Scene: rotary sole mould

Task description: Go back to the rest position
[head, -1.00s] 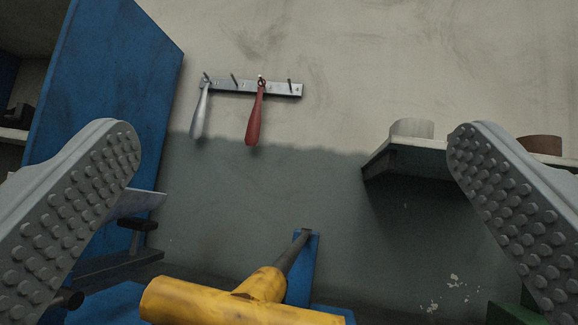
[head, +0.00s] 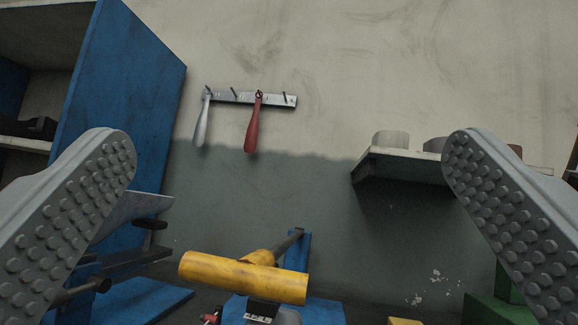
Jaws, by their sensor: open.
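My gripper (head: 289,200) shows as two grey studded finger pads, one at the left edge and one at the right edge of the head view. The pads are wide apart and nothing is between them close up. A yellow cylinder (head: 243,277) on a dark arm with a blue post (head: 298,250) stands beyond and below the gap. Its lower surroundings are partly cut off by the bottom edge.
A blue cabinet (head: 125,95) with shelves stands at left. A hook rail (head: 225,97) on the wall holds a grey tool (head: 202,122) and a red tool (head: 253,125). A wall shelf (head: 400,165) with round items is at right. A green object (head: 490,308) is lower right.

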